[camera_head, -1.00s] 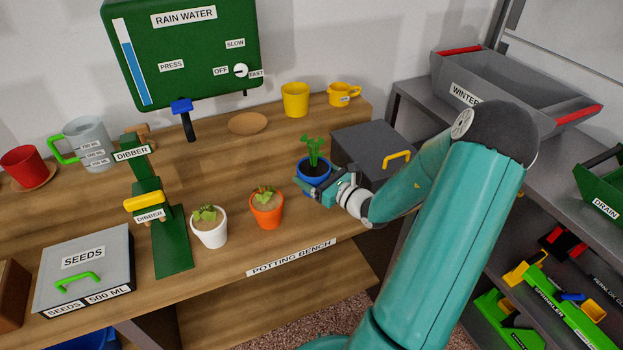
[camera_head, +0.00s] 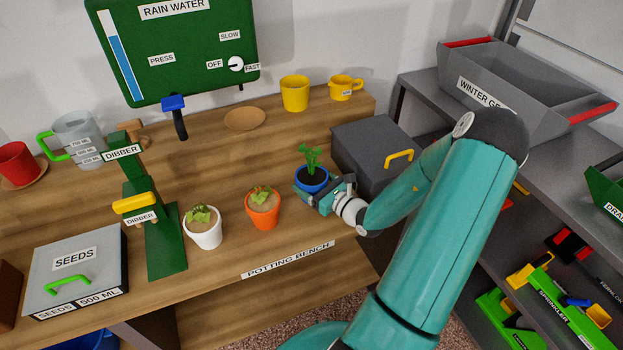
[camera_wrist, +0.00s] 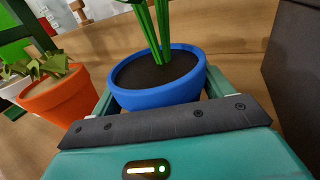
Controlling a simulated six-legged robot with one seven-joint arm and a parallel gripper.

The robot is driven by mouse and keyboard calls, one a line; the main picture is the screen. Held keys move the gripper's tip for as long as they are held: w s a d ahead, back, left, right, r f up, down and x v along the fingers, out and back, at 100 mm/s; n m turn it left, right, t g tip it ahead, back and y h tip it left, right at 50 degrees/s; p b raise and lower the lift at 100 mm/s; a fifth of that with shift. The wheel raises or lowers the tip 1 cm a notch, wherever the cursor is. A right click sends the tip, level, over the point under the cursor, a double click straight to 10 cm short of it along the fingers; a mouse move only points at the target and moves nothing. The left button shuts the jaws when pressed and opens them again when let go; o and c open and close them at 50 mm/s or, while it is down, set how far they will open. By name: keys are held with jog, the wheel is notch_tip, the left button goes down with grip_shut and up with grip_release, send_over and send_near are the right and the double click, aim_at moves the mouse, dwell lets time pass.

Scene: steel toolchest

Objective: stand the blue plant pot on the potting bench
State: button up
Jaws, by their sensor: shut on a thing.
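The blue plant pot (camera_head: 309,184) holds dark soil and a green leafy plant. It is upright at the right part of the potting bench (camera_head: 215,165), left of the dark grey box. My gripper (camera_head: 314,192) reaches in from the right and is shut on the pot. In the wrist view the blue pot (camera_wrist: 160,95) sits between the fingers, its rim facing up and level with the bench top behind. The pot's base is hidden by my gripper, so I cannot tell whether it touches the bench.
An orange pot (camera_head: 263,212) and a white pot (camera_head: 203,232) stand to the left. A dark grey box (camera_head: 365,150) with a yellow handle stands close on the right. A yellow pot (camera_head: 294,95), yellow mug (camera_head: 345,88) and empty saucer (camera_head: 245,119) are behind. Bench surface between is bare.

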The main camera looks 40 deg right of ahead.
jog(key=shift+w+a, duration=0.15)
jog(key=shift+a, duration=0.05)
jog(key=shift+d, duration=0.1)
jog(key=o, duration=1.6)
jog(key=shift+f, duration=0.15)
jog(key=shift+c, duration=0.2)
